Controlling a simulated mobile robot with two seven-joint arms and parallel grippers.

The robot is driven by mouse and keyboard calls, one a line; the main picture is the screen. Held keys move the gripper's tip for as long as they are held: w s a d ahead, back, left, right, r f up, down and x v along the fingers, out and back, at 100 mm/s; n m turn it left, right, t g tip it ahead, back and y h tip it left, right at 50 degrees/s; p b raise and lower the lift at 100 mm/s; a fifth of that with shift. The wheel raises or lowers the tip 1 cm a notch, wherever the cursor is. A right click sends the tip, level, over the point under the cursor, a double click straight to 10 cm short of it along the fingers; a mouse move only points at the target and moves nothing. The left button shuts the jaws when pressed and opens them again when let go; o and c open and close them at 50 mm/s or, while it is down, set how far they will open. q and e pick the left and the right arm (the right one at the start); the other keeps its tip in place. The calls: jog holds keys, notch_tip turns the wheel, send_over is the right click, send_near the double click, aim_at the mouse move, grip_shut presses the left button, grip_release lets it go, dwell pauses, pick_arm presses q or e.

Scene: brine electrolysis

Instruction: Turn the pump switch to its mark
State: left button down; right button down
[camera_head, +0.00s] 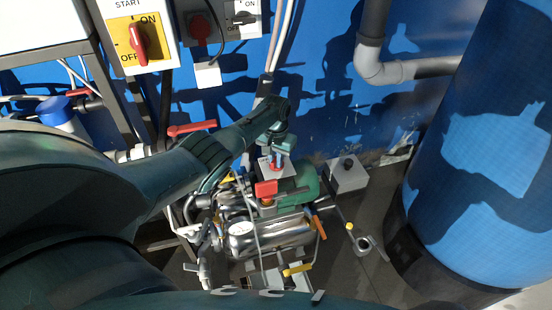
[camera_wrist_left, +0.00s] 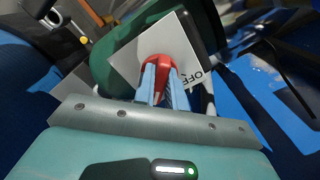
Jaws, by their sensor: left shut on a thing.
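The pump switch has a red knob (camera_wrist_left: 158,62) on a pale plate (camera_wrist_left: 128,58) with an OFF label. It sits by the green pump motor (camera_head: 303,185). My left gripper (camera_wrist_left: 164,76) is shut on the red knob, with one light blue finger on each side. The head view shows this gripper (camera_head: 277,159) reaching down over the small plate. The gripper hides part of the plate there, and I cannot read the switch's mark or tell the knob's exact angle. My right gripper is not in view.
A yellow START box (camera_head: 126,57) with a red knob hangs on the blue wall. A steel vessel (camera_head: 268,238) with a gauge, pipes and red and yellow valve handles crowd below the gripper. A large blue tank (camera_head: 485,150) stands at right. Some floor between is clear.

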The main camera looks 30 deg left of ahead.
pick_arm(q)
jog(key=c, duration=1.4)
grip_release()
jog(key=shift+c, duration=0.2)
